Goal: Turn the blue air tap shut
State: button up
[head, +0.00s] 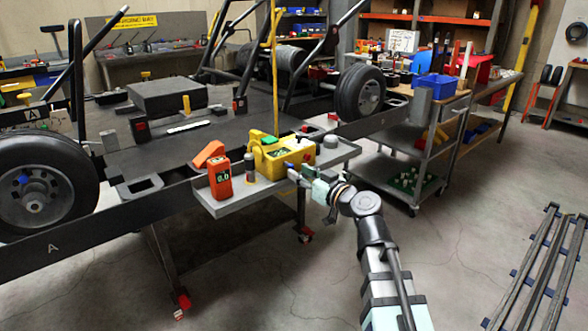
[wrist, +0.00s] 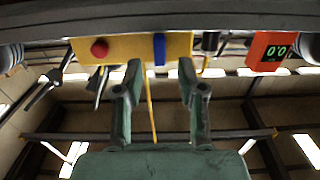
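The blue air tap (wrist: 159,49) shows in the wrist view as a short blue bar on the face of the yellow box (wrist: 120,46). The bar runs up and down in the picture. A red round knob (wrist: 99,48) is on the same face, to its left. In the head view the yellow box (head: 297,158) stands on the grey side tray; the tap is too small to make out clearly there. My gripper (wrist: 160,70) is open and empty, its two fingertips apart on either side of the tap. In the head view my gripper (head: 305,185) is at the box's front.
An orange gauge (head: 221,180) reading about 0.0 stands on the tray (head: 238,204), left of the box. A dark cylinder (head: 250,170) is between them. A grey round piece (head: 331,142) is to the right. The kart's wheel (head: 361,92) and a trolley (head: 425,145) are behind.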

aim_at(293, 168)
jog(key=shift+x, duration=1.7)
grip_shut()
